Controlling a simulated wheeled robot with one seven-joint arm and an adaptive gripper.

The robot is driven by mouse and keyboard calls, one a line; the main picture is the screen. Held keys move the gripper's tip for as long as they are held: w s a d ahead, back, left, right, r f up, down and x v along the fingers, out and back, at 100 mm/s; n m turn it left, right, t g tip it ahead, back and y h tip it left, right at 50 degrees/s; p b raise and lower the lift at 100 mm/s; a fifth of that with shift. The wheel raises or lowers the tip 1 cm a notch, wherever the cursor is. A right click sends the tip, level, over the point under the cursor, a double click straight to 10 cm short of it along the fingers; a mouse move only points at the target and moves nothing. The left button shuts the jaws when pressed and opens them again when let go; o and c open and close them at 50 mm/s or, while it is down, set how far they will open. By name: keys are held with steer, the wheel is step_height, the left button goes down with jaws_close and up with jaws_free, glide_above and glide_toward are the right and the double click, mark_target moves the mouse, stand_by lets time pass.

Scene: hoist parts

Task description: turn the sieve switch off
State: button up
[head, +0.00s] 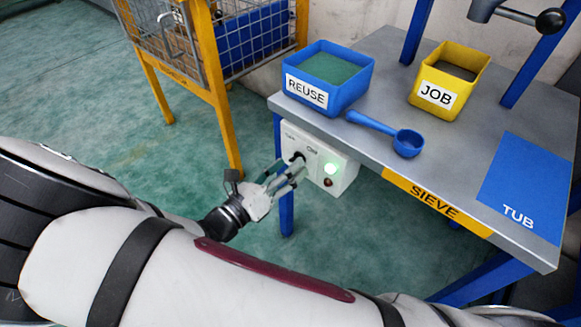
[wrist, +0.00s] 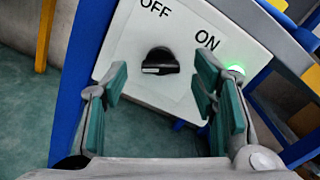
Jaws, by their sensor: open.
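The sieve switch box (head: 340,182) is a white panel under the front edge of the table, marked OFF and ON. Its black rotary knob (wrist: 160,62) sits below and between the two words in the wrist view, with a white mark on its left part. A green lamp (head: 330,170) is lit, and it also shows beside ON in the wrist view (wrist: 235,70). My gripper (wrist: 162,85) is open, its green-padded fingers either side of the knob in the picture and apart from it. In the head view my gripper (head: 287,172) is at the box and partly covers the knob.
On the grey table (head: 400,55) stand a blue REUSE bin (head: 345,95), a yellow JOB bin (head: 462,55) and a blue scoop (head: 408,143). A blue TUB patch (head: 525,180) is bare. A yellow-framed mesh cage (head: 205,60) stands at the left; open floor lies before it.

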steer(key=shift+x, duration=0.9)
steer(key=c, duration=1.2)
steer(key=shift+o, duration=0.2)
steer(key=shift+m, duration=0.5)
steer(key=shift+s+d+f+m+p, duration=0.1)
steer(key=shift+m+p, duration=1)
steer(key=shift+m, duration=2.6)
steer(key=shift+s+m+p, duration=0.1)
steer(key=shift+m+p, duration=1)
steer(key=shift+m, duration=2.6)
